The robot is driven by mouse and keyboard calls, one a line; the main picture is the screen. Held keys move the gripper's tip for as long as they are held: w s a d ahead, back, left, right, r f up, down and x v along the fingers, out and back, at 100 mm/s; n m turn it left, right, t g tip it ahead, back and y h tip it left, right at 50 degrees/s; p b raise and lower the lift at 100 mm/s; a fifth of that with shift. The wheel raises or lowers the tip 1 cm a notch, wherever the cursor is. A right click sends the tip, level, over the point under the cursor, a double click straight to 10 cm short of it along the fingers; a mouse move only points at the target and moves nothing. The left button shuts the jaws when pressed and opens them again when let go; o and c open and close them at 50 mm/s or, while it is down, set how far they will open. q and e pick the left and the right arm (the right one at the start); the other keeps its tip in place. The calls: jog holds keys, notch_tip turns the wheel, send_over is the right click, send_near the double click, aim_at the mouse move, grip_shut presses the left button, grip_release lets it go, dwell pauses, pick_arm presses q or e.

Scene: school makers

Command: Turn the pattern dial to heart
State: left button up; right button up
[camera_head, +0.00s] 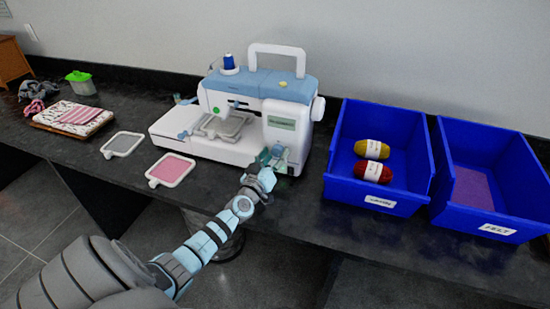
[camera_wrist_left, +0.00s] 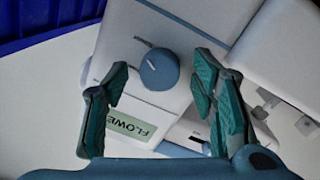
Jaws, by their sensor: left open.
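The sewing machine (camera_head: 240,115), white with a blue top, stands on the dark counter. In the left wrist view its pattern dial (camera_wrist_left: 159,70) is a round blue-grey knob with a pale pointer line, on the white front face. A pale green label (camera_wrist_left: 132,125) reading "FLOWE", its end cut off, lies beside the dial. My left gripper (camera_head: 270,158) is at the machine's lower right front. In the wrist view its open, empty fingers (camera_wrist_left: 158,100) stand on either side of the dial, apart from it. The head view hides the dial behind the gripper. My right gripper is not in view.
A blue bin (camera_head: 334,165) with yellow and red yarn and a blue bin labelled FELT (camera_head: 510,175) stand to the right. A pink hoop (camera_head: 171,169) and a grey hoop (camera_head: 122,144) lie left. Bare counter runs along the front.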

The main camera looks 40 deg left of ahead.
pick_arm(q)
jog(key=c, duration=1.1)
jog(key=shift+c, duration=0.2)
jog(key=shift+n, duration=0.4)
jog(key=n+b, duration=0.1)
jog(key=n, duration=0.4)
jog(key=shift+f, duration=0.1)
jog(key=n, duration=0.6)
jog(key=shift+d+t+y+b, duration=0.1)
jog(key=shift+t+y+b, duration=0.2)
jog(key=shift+y+b, duration=0.1)
jog(key=shift+n, duration=0.3)
jog(key=o, duration=1.1)
jog(key=shift+o, duration=0.2)
jog(key=shift+s, duration=0.1)
